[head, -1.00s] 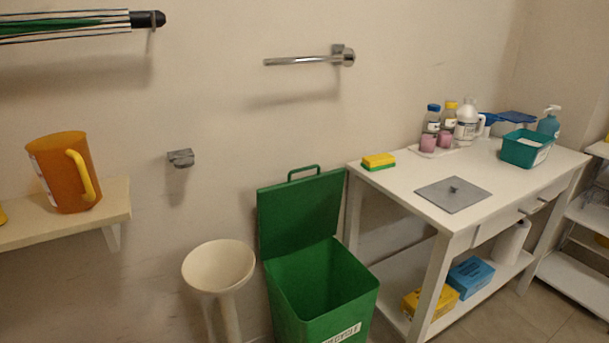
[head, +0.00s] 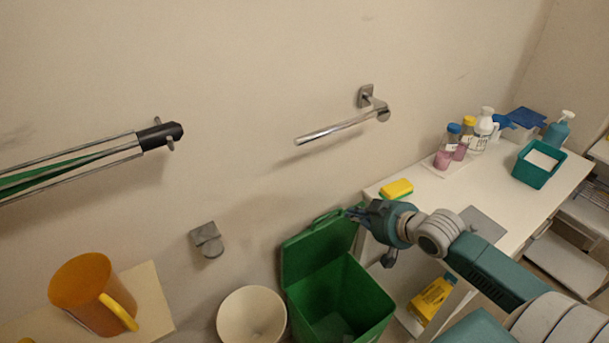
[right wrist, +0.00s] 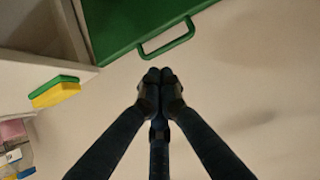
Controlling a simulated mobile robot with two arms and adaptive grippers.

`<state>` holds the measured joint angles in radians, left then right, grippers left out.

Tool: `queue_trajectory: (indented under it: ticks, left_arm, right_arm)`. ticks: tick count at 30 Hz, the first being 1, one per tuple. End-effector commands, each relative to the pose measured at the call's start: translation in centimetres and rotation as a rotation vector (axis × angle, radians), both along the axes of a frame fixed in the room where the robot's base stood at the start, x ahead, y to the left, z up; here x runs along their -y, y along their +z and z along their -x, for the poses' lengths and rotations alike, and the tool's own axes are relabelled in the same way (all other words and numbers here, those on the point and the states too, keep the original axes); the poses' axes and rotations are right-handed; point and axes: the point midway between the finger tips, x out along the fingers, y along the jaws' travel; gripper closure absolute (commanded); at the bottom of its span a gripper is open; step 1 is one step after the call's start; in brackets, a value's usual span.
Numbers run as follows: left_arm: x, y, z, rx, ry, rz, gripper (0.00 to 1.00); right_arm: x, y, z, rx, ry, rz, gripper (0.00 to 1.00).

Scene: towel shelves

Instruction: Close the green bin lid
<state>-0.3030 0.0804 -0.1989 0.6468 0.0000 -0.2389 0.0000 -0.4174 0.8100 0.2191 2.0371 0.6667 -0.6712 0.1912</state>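The green bin (head: 345,300) stands on the floor with its mouth open and its inside showing. Its green lid (head: 310,255) is raised and stands nearly upright on the wall side. The lid's edge fills the top of the right wrist view (right wrist: 130,18), with its green loop handle (right wrist: 168,42) on it. My right gripper (head: 354,211) is beside the lid's upper right corner. In the right wrist view its fingertips (right wrist: 159,75) are together with nothing between them, just below the handle in the picture, with a small gap. My left gripper is not in view.
A white table (head: 440,195) stands right of the bin, with a yellow-green sponge (head: 397,188) near its corner. A white round bin (head: 252,315) stands to the left. A metal towel bar (head: 335,130) sticks out of the wall above.

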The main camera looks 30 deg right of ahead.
Motion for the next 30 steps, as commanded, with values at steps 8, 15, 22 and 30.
queue_trajectory:
  ticks: [8, 15, 22, 30]
  left_arm:
    - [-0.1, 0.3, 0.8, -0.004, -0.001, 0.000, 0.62]
    - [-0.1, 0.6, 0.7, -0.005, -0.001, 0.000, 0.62]
    - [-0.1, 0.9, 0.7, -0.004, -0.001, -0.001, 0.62]
    - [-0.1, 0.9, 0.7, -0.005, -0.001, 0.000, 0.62]
  right_arm:
    - [0.0, 0.6, -1.8, 0.018, 0.002, -0.007, 1.00]
    - [-0.3, -1.7, -5.1, 0.017, 0.002, -0.006, 1.00]
    - [-0.5, -3.6, -7.7, 0.015, 0.002, -0.005, 1.00]
    - [-0.6, -4.4, -8.6, 0.014, 0.005, -0.003, 1.00]
